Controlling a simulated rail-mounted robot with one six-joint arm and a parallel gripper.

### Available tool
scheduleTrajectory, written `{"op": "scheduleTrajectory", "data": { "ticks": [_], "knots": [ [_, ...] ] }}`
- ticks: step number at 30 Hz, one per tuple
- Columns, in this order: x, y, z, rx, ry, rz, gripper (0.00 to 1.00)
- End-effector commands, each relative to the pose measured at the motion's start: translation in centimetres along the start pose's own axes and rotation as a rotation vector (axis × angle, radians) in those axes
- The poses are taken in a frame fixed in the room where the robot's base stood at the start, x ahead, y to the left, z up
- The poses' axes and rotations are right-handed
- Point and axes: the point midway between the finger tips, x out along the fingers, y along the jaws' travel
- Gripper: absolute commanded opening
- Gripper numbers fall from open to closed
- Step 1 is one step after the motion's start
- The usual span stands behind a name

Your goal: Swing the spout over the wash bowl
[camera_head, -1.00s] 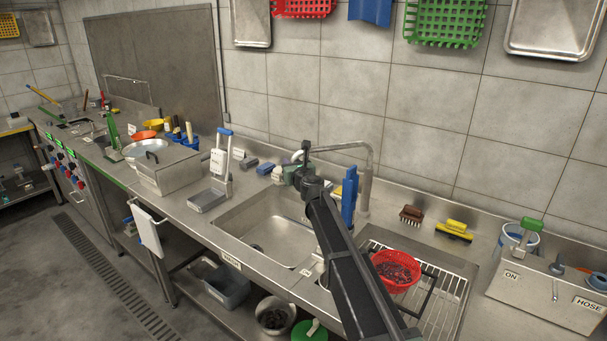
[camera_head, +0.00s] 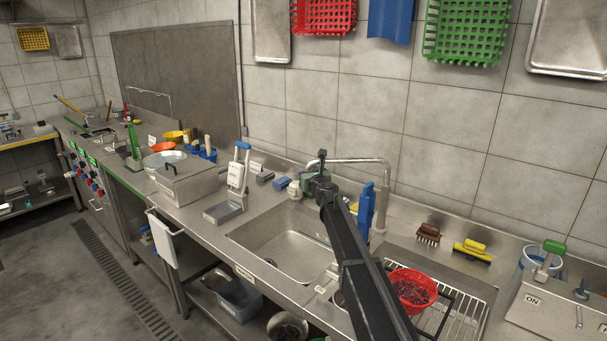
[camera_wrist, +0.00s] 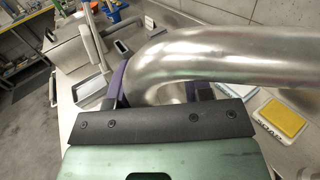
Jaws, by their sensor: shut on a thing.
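The metal spout (camera_head: 358,161) arches left from its upright post behind the sink. My gripper (camera_head: 318,172) is at the spout's bent left end, above the back ledge. In the wrist view the spout (camera_wrist: 235,55) fills the upper right, and its bend sits between the purple fingers of my gripper (camera_wrist: 160,88), shut on it. The spout's outlet is hidden by my gripper.
A blue upright tool (camera_head: 366,208) stands beside the spout's post. A red basket (camera_head: 411,290) sits on the wire rack (camera_head: 455,310) to the right. Brushes (camera_head: 472,251) lie behind the rack. A steel box (camera_head: 187,178) and a white-handled device (camera_head: 236,180) stand left of the bowl.

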Motion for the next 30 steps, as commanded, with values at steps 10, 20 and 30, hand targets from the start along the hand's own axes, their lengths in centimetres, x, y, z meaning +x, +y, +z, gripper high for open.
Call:
{"op": "scheduleTrajectory", "data": {
  "ticks": [10,20,30],
  "knots": [
    [-0.1,-0.5,0.0,0.0,0.0,-0.008,0.48],
    [-4.0,-0.3,0.0,0.0,0.0,-0.008,0.48],
    [-10.9,-0.5,0.0,-0.002,0.0,-0.012,0.48]
  ]
}}
